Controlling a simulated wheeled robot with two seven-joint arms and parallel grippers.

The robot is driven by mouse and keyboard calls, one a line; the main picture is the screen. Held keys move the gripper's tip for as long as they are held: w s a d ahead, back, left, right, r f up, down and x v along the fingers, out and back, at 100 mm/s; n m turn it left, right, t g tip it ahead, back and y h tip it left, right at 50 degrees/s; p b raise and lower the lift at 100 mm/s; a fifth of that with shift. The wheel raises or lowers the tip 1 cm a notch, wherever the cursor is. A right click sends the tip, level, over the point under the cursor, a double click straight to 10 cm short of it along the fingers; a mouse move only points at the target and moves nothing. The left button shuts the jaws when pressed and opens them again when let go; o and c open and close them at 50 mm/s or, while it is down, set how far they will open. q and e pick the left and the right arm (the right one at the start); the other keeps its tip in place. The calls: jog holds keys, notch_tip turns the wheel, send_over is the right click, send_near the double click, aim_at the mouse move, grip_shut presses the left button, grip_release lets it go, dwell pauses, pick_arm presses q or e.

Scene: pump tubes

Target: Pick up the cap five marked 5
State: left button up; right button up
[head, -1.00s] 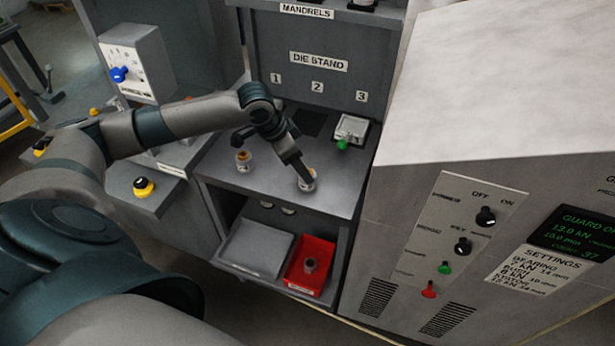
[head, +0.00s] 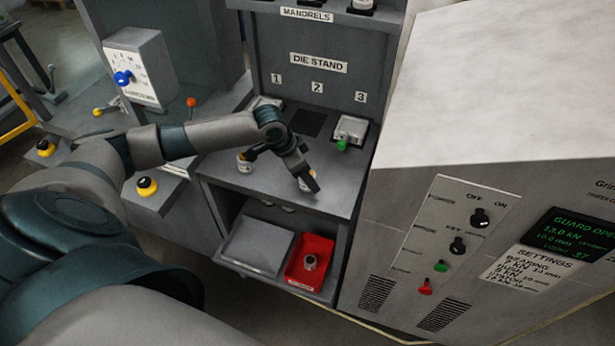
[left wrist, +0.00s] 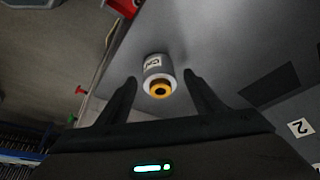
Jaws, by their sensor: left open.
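A small white cylinder with a yellow-orange ringed end (left wrist: 158,75) shows in the left wrist view, with a dark centre and a label whose number I cannot read. My left gripper (head: 309,182) is over the front of the grey die stand shelf (head: 337,197) in the head view. Its fingers are open, one on each side of the cylinder in the wrist view, with gaps showing. In the head view the gripper mostly hides this piece. A similar small piece (head: 244,164) stands further left on the shelf. My right gripper is not in view.
A red tray (head: 325,249) holding a grey round part and a grey tray (head: 257,246) sit below the shelf. A metal block with a green knob (head: 347,133) stands at the shelf's back right. The large grey machine (head: 480,110) borders the right.

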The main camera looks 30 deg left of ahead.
pick_arm(q)
jog(key=shift+w+d+f, duration=0.1)
jog(key=shift+w+f, duration=0.05)
jog(key=shift+f, duration=0.35)
jog(key=c, duration=1.3)
jog(key=shift+r, duration=0.1)
